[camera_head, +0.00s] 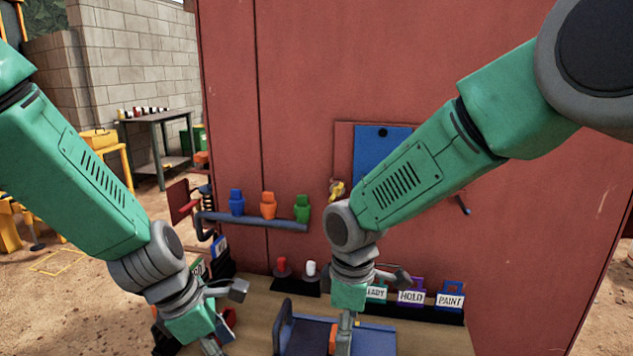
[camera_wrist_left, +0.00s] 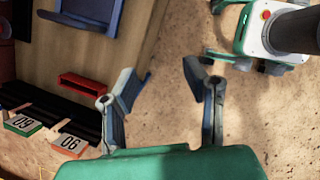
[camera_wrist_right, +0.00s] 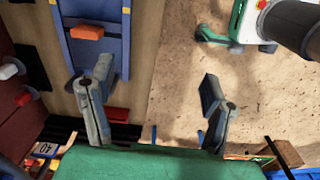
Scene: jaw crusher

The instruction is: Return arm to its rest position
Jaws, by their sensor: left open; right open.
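My left gripper (camera_head: 215,345) hangs at the left end of the wooden bench in the head view, its tips near the lower picture edge. In the left wrist view its two fingers (camera_wrist_left: 168,95) are spread with only sandy ground between them. My right gripper (camera_head: 342,340) is over the blue tray (camera_head: 308,338) in the head view, partly cut off by the frame. In the right wrist view its fingers (camera_wrist_right: 155,95) are spread and empty, with bench edge and ground beyond. An orange block (camera_wrist_right: 87,32) lies on the blue tray, left of the right fingers.
A red wall (camera_head: 290,130) stands behind the bench (camera_head: 430,338). Blue, orange (camera_head: 268,205) and green pieces sit on a rail. Labelled tags, including HOLD (camera_head: 411,297) and PAINT (camera_head: 450,300), stand at the back right. A red holder (camera_wrist_left: 82,82) sits near the bench edge.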

